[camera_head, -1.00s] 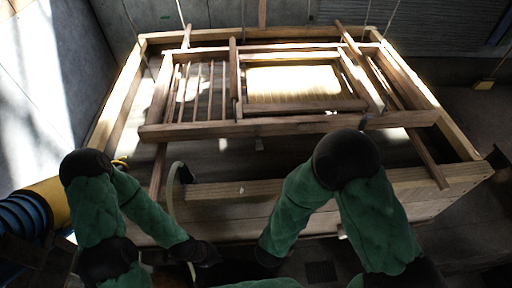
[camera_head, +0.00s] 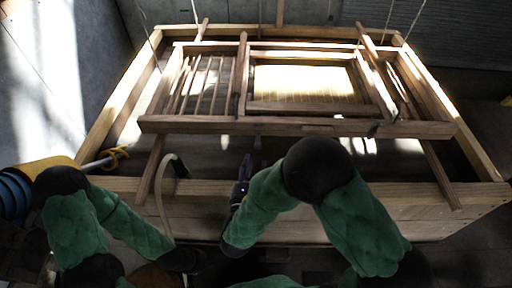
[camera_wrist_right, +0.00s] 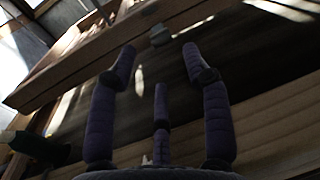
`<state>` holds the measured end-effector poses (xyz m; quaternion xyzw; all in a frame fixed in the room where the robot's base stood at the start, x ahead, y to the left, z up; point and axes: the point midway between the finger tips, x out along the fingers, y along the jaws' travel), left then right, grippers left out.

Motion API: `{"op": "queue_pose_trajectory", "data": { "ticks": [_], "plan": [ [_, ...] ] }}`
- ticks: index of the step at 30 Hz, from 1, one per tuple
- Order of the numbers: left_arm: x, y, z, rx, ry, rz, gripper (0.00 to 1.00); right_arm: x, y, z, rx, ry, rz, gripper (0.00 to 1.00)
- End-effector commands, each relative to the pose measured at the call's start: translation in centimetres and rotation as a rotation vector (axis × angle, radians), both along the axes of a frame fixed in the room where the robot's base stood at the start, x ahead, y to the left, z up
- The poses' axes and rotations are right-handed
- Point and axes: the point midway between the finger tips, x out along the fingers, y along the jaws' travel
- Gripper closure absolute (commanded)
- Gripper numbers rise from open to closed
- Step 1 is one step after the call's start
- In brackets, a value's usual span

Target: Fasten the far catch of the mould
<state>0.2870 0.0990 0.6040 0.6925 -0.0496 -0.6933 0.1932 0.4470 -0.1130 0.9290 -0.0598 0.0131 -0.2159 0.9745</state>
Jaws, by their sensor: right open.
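The mould (camera_head: 310,108), a wooden frame with a pale lit mesh, lies over the vat behind a long wooden bar (camera_head: 200,125). A small grey block (camera_wrist_right: 159,35) sits at the bar's edge in the right wrist view; I cannot tell whether it is a catch. The far catch cannot be made out. My right gripper (camera_head: 245,172) is open and empty just short of the bar; its dark purple fingers (camera_wrist_right: 155,68) point towards the bar, apart from it. My left arm ends in a dark patch (camera_head: 190,260) at the lower left; its fingers cannot be made out.
A wooden vat (camera_head: 350,190) surrounds the mould; its near wall lies under my right arm. A pale curved hose (camera_head: 160,205) hangs over that wall. A yellow and blue cylinder (camera_head: 40,172) stands at the left. Thin cords hang from above.

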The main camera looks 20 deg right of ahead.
Motion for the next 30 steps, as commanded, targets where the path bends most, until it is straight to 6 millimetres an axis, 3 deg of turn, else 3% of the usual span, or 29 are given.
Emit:
{"op": "queue_pose_trajectory", "data": {
  "ticks": [12, 26, 27, 30],
  "plan": [
    [0.0, 0.0, -1.9, 0.0, 0.0, 0.0, 1.0, 6.1, -3.0, -0.2, 0.0, 0.0, -0.004, 0.51],
    [0.0, 0.0, -2.2, 0.0, 0.0, 0.0, 1.0, 7.3, -3.5, 0.0, -0.002, 0.001, 0.0, 0.51],
    [0.0, 0.0, -2.2, 0.0, 0.0, 0.0, 1.0, 7.3, -3.5, 0.0, -0.002, 0.001, 0.0, 0.54],
    [0.0, 0.0, -2.2, 0.0, 0.0, 0.0, 1.0, 7.3, -3.5, 0.0, -0.002, 0.001, 0.0, 0.82]
  ]
}}
